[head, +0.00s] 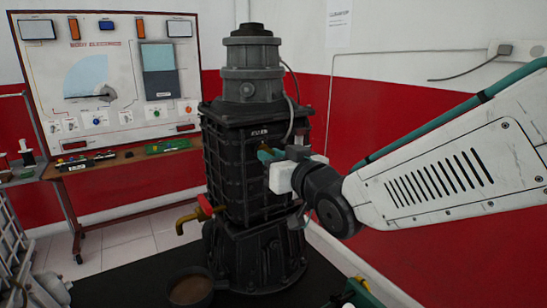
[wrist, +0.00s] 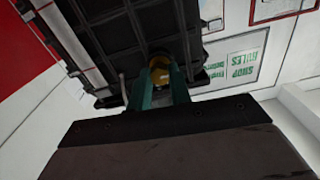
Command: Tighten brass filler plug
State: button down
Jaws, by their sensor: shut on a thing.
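The brass filler plug (wrist: 160,76) is at the side of the dark ribbed engine housing, between my gripper's green fingers in the wrist view. My gripper (wrist: 161,86) is shut on the plug. In the head view my gripper (head: 268,155) reaches the right side of the black housing (head: 228,165); the plug is mostly hidden there by the fingers and the white wrist part. I cannot tell how far the plug is threaded in.
A brass tap with a red handle (head: 204,208) sticks out low on the housing's left. A round pan (head: 190,290) with brown contents stands below it. A body electrics board (head: 108,75) stands behind left. A thin hose runs down the housing's upper right.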

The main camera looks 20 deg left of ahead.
jog(key=shift+m, duration=8.6)
jog(key=c, duration=1.3)
grip_release()
